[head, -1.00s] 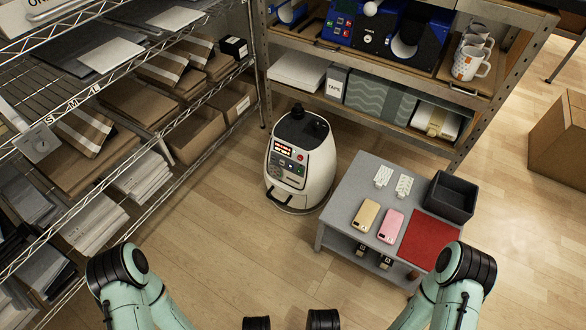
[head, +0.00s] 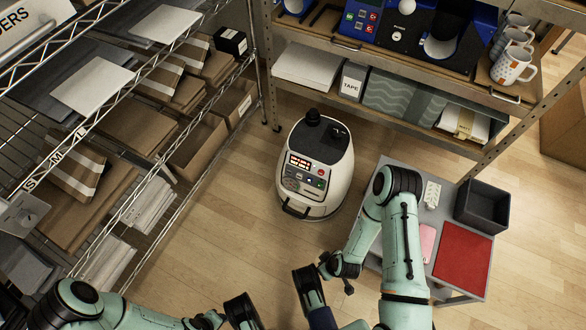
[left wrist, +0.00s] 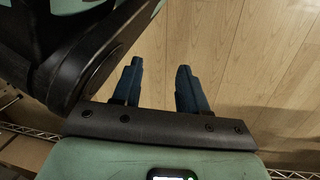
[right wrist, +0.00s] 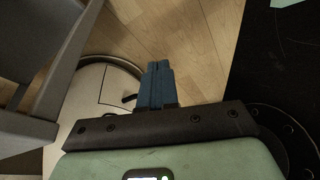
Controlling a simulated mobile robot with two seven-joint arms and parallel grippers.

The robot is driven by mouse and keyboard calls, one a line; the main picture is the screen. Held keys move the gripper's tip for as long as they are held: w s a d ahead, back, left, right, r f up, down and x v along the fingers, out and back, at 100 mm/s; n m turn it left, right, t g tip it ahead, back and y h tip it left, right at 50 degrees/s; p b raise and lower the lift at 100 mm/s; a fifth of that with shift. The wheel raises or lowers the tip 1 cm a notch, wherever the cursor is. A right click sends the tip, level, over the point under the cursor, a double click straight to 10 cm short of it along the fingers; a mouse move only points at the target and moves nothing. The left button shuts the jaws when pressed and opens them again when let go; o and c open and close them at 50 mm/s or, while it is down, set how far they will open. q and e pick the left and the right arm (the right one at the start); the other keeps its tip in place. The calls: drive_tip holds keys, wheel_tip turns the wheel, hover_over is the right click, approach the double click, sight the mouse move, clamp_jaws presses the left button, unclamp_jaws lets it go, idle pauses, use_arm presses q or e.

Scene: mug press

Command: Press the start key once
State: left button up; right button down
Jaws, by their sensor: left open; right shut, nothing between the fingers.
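The blue press (head: 455,60) stands on the upper shelf at the back, its top cut off by the frame. Its control panel (head: 361,20) at the left carries small green and red keys. Labels are too small to read, so I cannot tell which is the start key. My right gripper (right wrist: 158,86) is shut and empty in the right wrist view, over the floor and well away from the press. My left gripper (left wrist: 158,88) is open and empty above the wooden floor. Fingertips are hard to make out in the head view.
A white rounded floor unit (head: 318,165) with its own key panel stands before the shelf. A grey side table (head: 400,163) on the right bears a dark bin (head: 483,205) and red mat (head: 462,256). Mugs (head: 513,68) stand right of the press. A wire rack fills the left.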

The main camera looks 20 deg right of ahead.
sight(320, 185)
use_arm(q)
drive_tip(key=w+d+r+m+t+p, duration=0.1)
drive_tip(key=w+d+r+t+p, duration=0.1)
drive_tip(key=w+r, duration=0.4)
drive_tip(key=shift+r+p, duration=0.6)
drive_tip(key=shift+r, duration=0.05)
use_arm(e)
drive_tip(key=w+d+r+n+t+h, duration=0.1)
drive_tip(key=w+r+n+t, duration=0.2)
drive_tip(key=w, duration=0.6)
drive_tip(key=w+r+n+t+h, duration=0.1)
drive_tip(key=w+r+n+t, duration=0.3)
drive_tip(key=w, duration=0.5)
drive_tip(key=shift+w+d+r+n+t, duration=0.15)
drive_tip(key=shift+d+n+t, duration=0.15)
drive_tip(key=shift+d+t, duration=0.1)
use_arm(q)
drive_tip(key=s+a+f+g+b, duration=0.1)
drive_tip(key=s+f+g+b, duration=0.1)
drive_tip(key=s+f+b, duration=0.3)
drive_tip(key=shift+s+a+f+n+g, duration=0.3)
drive_tip(key=shift+s+a+f, duration=0.1)
drive_tip(key=shift+s+f, duration=1.1)
use_arm(e)
drive_tip(key=w+d+f, duration=0.2)
drive_tip(key=w+d, duration=0.3)
drive_tip(key=d, duration=0.1)
drive_tip(key=shift+w+d, duration=0.25)
use_arm(q)
drive_tip(key=shift+r, duration=0.1)
